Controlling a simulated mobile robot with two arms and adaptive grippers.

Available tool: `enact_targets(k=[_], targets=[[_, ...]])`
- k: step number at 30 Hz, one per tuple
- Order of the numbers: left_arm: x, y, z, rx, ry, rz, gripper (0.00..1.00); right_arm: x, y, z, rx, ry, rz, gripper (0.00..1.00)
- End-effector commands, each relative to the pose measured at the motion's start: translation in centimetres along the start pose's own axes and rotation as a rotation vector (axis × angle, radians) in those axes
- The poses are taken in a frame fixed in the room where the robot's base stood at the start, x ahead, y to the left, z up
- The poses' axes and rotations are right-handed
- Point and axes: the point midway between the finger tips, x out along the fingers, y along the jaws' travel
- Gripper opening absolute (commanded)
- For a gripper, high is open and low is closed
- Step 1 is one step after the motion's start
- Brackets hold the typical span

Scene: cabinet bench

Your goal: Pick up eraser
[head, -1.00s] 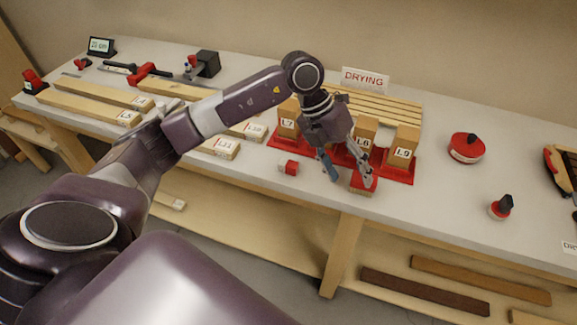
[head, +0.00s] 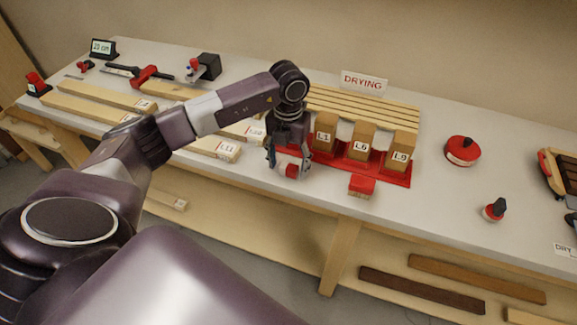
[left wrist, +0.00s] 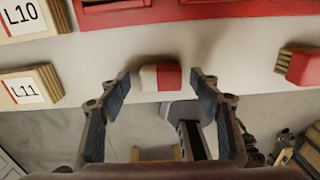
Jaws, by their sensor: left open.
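The eraser, a small red and white block (left wrist: 160,77), lies on the light bench top near its front edge. In the head view its red end (head: 291,171) shows between the fingers. My left gripper (head: 288,166) is open and points down at the eraser. In the left wrist view the fingertips (left wrist: 160,84) are spread to both sides of the eraser with a gap on each side. I cannot tell how far above the bench they are. My right gripper is out of view.
A red-topped block (head: 361,186) lies to the right of the eraser. A red rack (head: 395,175) with upright labelled wood blocks stands behind. Labelled boards (head: 222,150) lie to the left. A round red tin (head: 462,150) stands further right, with bare bench around it.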

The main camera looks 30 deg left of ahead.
Motion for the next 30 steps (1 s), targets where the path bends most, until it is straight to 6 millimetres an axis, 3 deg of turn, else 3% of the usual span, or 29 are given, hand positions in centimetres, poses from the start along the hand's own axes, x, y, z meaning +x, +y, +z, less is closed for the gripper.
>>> enact_targets(k=[8,20,30], targets=[[0.26,-0.03,0.02,0.0,-0.001,-0.001,0.56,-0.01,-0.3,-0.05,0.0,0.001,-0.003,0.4],[0.21,-0.04,0.02,0.0,-0.001,-0.001,0.13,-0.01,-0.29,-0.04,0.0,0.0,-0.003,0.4],[-0.23,-0.05,0.08,0.0,-0.002,-0.002,0.13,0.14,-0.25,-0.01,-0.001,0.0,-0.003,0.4]])
